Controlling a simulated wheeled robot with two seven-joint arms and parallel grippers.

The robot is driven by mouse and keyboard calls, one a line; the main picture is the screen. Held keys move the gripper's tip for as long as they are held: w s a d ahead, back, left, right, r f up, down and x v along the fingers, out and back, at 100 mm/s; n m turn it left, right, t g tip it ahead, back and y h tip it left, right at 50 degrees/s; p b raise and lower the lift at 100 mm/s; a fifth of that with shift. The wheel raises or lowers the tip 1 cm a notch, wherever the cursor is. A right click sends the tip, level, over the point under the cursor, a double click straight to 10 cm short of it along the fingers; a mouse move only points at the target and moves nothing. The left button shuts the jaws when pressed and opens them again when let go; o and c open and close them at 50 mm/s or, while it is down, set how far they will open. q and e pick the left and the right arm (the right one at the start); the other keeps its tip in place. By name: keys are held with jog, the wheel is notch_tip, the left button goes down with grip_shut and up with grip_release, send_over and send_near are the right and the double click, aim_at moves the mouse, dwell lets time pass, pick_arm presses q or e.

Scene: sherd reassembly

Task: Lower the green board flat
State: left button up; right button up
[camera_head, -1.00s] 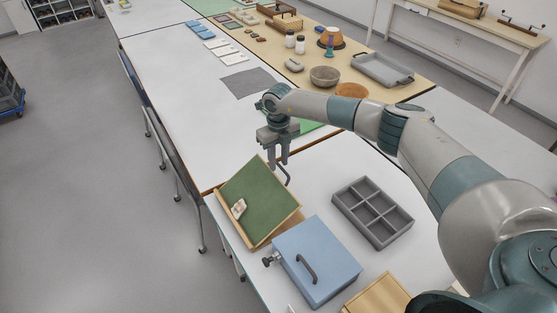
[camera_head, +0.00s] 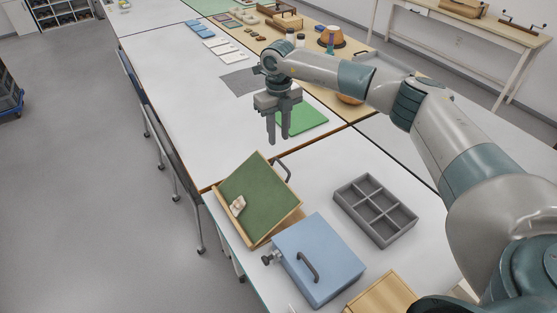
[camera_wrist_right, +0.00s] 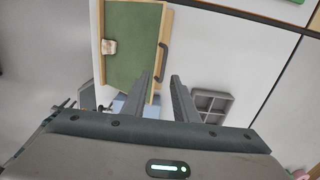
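The green board (camera_head: 258,192) is tilted in a light wooden frame, its right side raised above the table. A dark curved handle (camera_head: 284,168) stands at its far right edge; it also shows in the wrist view (camera_wrist_right: 162,60). A small cream block (camera_head: 238,205) rests on the board's lower left part. My right gripper (camera_head: 278,138) is above and beyond the board, fingers pointing down, apart from the handle. In the wrist view its fingers (camera_wrist_right: 164,85) are spread with nothing between them. My left gripper is not in view.
A blue box (camera_head: 325,250) with a handle stands in front of the board. A grey divided tray (camera_head: 375,210) lies to the right. A green mat (camera_head: 302,119) lies behind my gripper. The white table is clear between the board and the mat.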

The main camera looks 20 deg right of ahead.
notch_tip(320, 180, up, 8)
jog(key=b, duration=0.2)
